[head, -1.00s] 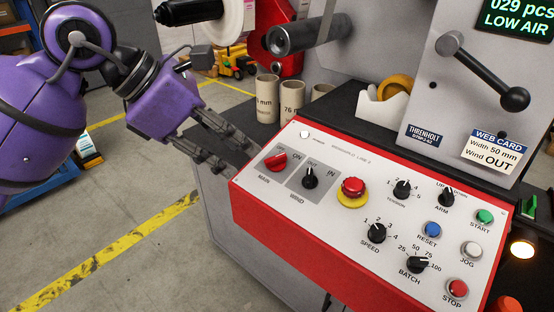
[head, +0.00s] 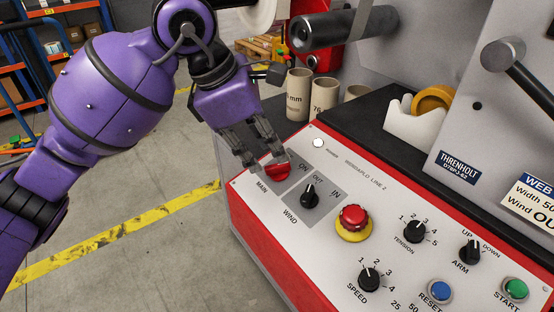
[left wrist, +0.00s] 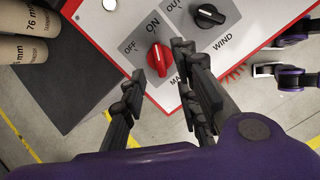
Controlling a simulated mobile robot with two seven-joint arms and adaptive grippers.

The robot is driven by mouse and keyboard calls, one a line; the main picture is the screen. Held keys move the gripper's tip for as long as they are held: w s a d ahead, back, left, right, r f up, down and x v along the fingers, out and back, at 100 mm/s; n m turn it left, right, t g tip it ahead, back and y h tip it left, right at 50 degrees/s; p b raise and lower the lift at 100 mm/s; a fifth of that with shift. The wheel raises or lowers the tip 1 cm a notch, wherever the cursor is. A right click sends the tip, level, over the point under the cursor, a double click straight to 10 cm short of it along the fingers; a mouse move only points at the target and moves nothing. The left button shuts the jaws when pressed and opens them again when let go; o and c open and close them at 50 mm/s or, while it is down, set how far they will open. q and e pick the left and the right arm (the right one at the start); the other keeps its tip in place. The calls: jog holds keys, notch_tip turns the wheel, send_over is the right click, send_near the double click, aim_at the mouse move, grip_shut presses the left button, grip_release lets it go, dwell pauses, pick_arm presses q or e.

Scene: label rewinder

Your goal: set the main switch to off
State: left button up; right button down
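The main switch (head: 277,171) is a red knob at the left end of the control panel, partly hidden by my fingers in the head view. In the left wrist view the main switch (left wrist: 160,58) shows OFF and ON labels beside it, and its pale mark seems to point toward ON. My left gripper (head: 262,157) is at the knob, fingers pointing down at it. The left wrist view shows the left gripper (left wrist: 160,72) open, a finger on each side of the knob; contact cannot be told.
The black wind switch (head: 309,196) sits just right of the main switch. A red emergency button (head: 353,219) on a yellow collar is farther right. Cardboard cores (head: 324,96) stand behind the panel, below a grey roller (head: 318,31). Open floor lies left.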

aim_at(276, 165)
pick_arm(q)
jog(key=x, duration=0.5)
grip_shut()
